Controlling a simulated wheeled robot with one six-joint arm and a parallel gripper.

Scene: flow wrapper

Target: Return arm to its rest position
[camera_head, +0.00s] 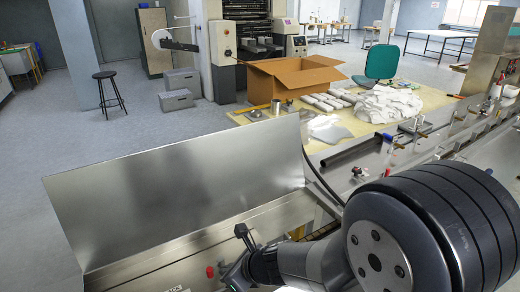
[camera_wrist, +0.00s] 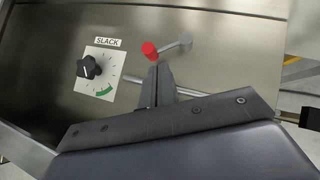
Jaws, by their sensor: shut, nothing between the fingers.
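My gripper (camera_wrist: 161,72) shows in the wrist view, its narrow dark fingers together with nothing between them. The fingers point at a steel panel (camera_wrist: 45,50). A lever with a red knob (camera_wrist: 150,49) is just beyond the fingertips; I cannot tell whether they touch it. A round grey end (camera_wrist: 185,40) lies to the right of the red knob. In the head view, dark arm parts show at the bottom middle, but I cannot make out the fingertips there. A red knob (camera_head: 210,271) shows on the machine at the bottom.
A black dial marked SLACK (camera_wrist: 89,67) is left of the fingers. A raised steel cover (camera_head: 185,190) stands at the left of the machine. A black ringed cylinder (camera_head: 440,235) fills the lower right. An open carton (camera_head: 290,78) sits on the table behind.

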